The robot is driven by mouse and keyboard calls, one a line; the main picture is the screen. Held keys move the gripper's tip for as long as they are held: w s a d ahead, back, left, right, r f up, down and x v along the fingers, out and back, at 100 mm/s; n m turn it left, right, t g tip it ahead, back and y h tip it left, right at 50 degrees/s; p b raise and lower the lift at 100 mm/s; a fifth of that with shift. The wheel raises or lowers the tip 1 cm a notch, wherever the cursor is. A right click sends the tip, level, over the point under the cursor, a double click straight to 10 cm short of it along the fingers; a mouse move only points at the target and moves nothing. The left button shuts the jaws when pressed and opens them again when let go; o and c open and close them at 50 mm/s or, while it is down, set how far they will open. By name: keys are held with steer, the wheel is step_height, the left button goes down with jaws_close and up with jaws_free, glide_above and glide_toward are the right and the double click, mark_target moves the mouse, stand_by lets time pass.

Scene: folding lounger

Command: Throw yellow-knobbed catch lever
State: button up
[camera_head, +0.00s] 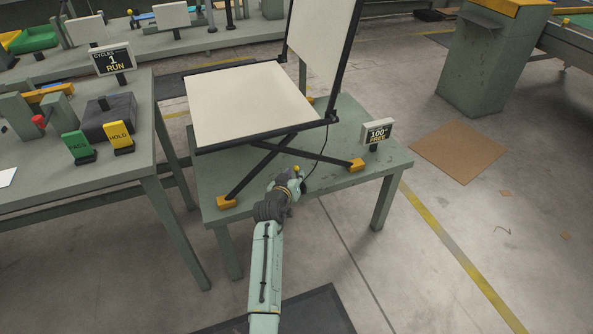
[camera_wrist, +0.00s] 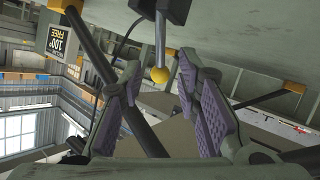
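The folding lounger has a white seat panel (camera_head: 250,100) and a raised back panel (camera_head: 320,40). Its dark crossed legs stand on a green table (camera_head: 330,190). The catch lever's yellow knob (camera_head: 297,168) shows just above my gripper (camera_head: 291,182). In the wrist view the yellow knob (camera_wrist: 160,75) sits at the end of a thin grey lever rod (camera_wrist: 160,42), which comes out of a dark block (camera_wrist: 163,9). My gripper (camera_wrist: 159,64) is open, with purple pads on either side of the knob. Gaps show on both sides; whether the knob lies at fingertip depth is unclear.
A dark leg bar (camera_wrist: 92,62) crosses behind the left finger in the wrist view. A "100° FREE" sign (camera_head: 378,133) stands on the table's right side. A second bench (camera_head: 110,165) with green and yellow tags is at left.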

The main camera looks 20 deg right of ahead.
mark_target(297, 170)
steer(key=shift+x, duration=2)
jaws_close()
